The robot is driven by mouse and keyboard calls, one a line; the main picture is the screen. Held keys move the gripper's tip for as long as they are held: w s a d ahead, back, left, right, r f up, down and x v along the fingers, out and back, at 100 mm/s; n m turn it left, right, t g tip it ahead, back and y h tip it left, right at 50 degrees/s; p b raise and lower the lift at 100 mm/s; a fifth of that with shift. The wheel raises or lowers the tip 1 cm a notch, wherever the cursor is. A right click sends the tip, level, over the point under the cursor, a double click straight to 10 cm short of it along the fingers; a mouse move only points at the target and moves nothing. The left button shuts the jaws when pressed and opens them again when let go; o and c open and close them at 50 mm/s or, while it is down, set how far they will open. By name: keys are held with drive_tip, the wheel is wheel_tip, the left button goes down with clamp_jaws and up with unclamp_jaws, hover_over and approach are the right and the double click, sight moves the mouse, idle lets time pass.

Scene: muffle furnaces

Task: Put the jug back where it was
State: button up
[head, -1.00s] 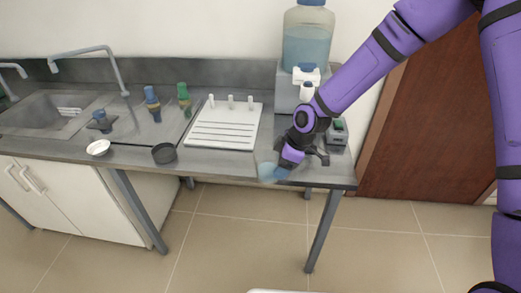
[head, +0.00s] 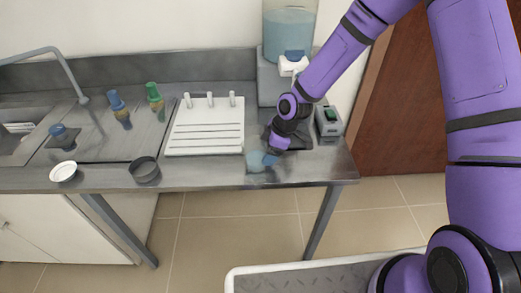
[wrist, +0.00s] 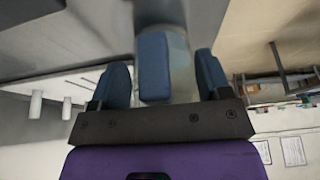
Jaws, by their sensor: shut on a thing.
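The jug (head: 256,161) is a small, see-through vessel with a bluish tint. It is at the counter's front part, just left of my gripper (head: 270,149). Whether it touches the counter top cannot be told. In the wrist view, my gripper (wrist: 163,76) has its two fingers on either side of the jug's blue handle (wrist: 153,67). The jug's clear, pale body shows behind the handle.
A white pegged rack (head: 204,139), black dish (head: 144,171) and white dish (head: 63,172) are left. Counter right of the black dish is clear.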

drive_tip(key=shift+f, duration=0.2)
drive_tip(key=o, duration=1.1)
drive_tip(key=shift+f, duration=0.1)
drive_tip(key=shift+c, duration=0.2)
drive_tip(key=v, duration=1.2)
drive_tip(key=shift+d, duration=0.15)
